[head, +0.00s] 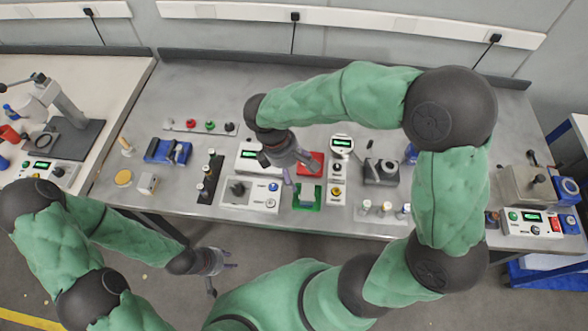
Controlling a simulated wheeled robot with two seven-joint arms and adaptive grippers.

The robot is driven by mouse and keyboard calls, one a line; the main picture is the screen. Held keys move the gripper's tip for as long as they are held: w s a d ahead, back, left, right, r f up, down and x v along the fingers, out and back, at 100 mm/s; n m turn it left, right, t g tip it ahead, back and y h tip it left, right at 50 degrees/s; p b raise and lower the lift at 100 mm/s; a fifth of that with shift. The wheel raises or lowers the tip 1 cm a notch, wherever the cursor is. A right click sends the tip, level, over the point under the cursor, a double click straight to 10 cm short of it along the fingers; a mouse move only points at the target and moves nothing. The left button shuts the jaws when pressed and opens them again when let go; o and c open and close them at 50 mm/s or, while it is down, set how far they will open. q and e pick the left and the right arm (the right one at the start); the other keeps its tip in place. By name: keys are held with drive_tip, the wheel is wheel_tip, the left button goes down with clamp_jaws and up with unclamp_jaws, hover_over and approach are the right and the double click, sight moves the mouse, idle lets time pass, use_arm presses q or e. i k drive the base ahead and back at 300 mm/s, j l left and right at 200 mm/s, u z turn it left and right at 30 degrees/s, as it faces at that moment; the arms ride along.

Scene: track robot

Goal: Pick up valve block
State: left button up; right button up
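A small grey-green block (307,190) sits on a green pad (301,208) near the table's front edge; it may be the valve block, but I cannot tell for sure. A small silver block (148,183) stands at the table's left. My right gripper (290,172) is above the table's middle, pointing down with its fingers apart, just up and left of the block on the green pad. I see nothing held in it. My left gripper (223,280) is low in front of the table, over the floor, with its fingers spread and empty.
A black strip with knobs (211,180) and a blue vise (168,151) are farther left. A dark fixture (380,171) is to the right.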

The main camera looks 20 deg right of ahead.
sight(148, 182)
drive_tip(key=i+j, duration=0.1)
drive_tip(key=j, duration=0.3)
drive_tip(key=i+j, duration=0.1)
drive_tip(key=j, duration=0.3)
drive_tip(key=i+j, duration=0.15)
drive_tip(key=j, duration=0.25)
drive_tip(key=i+j, duration=0.1)
drive_tip(key=j, duration=0.3)
drive_tip(key=i+j, duration=0.1)
drive_tip(key=j, duration=0.3)
drive_tip(key=i+j, duration=0.1)
drive_tip(key=j, duration=0.35)
